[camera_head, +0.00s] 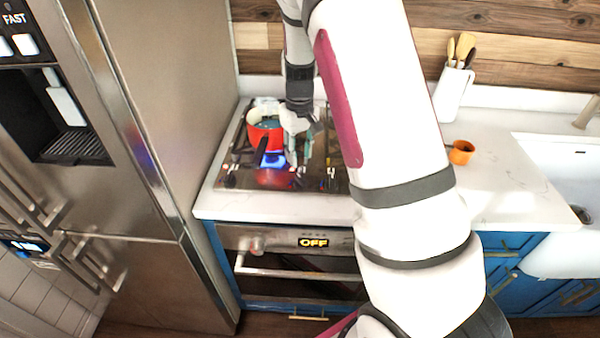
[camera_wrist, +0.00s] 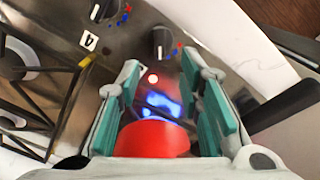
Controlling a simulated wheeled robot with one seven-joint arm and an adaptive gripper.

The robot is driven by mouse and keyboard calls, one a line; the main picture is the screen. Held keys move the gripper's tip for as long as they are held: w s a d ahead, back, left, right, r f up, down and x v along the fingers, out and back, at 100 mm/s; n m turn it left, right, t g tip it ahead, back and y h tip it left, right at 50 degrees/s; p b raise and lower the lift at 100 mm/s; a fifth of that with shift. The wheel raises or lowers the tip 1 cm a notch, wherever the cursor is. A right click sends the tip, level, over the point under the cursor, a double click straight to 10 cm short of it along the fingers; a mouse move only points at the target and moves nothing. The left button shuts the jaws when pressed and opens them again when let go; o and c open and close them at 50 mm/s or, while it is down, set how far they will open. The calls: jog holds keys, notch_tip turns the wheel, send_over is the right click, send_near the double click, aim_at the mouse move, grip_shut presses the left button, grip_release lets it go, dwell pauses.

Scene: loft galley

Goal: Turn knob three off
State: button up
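A steel cooktop (camera_head: 240,168) with knobs along its front edge shows in the head view. In the wrist view, one dark knob (camera_wrist: 160,42) stands just beyond my fingertips, and another knob (camera_wrist: 103,10) is at the top left beside a tag reading 4 (camera_wrist: 88,40). A second tag is partly covered by a finger, so its number cannot be read. My gripper (camera_wrist: 160,82) is open with teal pads apart, holding nothing. In the head view my gripper (camera_head: 300,156) hangs beside the red pot (camera_head: 262,137). A blue flame (camera_head: 272,158) glows by the pot.
The pot's black handle (camera_head: 262,150) points toward the front. Black grates (camera_wrist: 40,105) lie at the left of the wrist view. An orange cup (camera_head: 461,152) and a white utensil jug (camera_head: 453,92) stand on the counter at right. The oven display (camera_head: 313,242) reads OFF.

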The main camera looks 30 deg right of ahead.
aim_at(300, 176)
notch_tip(300, 176, down, 8)
jog(key=shift+r+p, duration=0.1)
jog(key=shift+p, duration=0.4)
grip_shut()
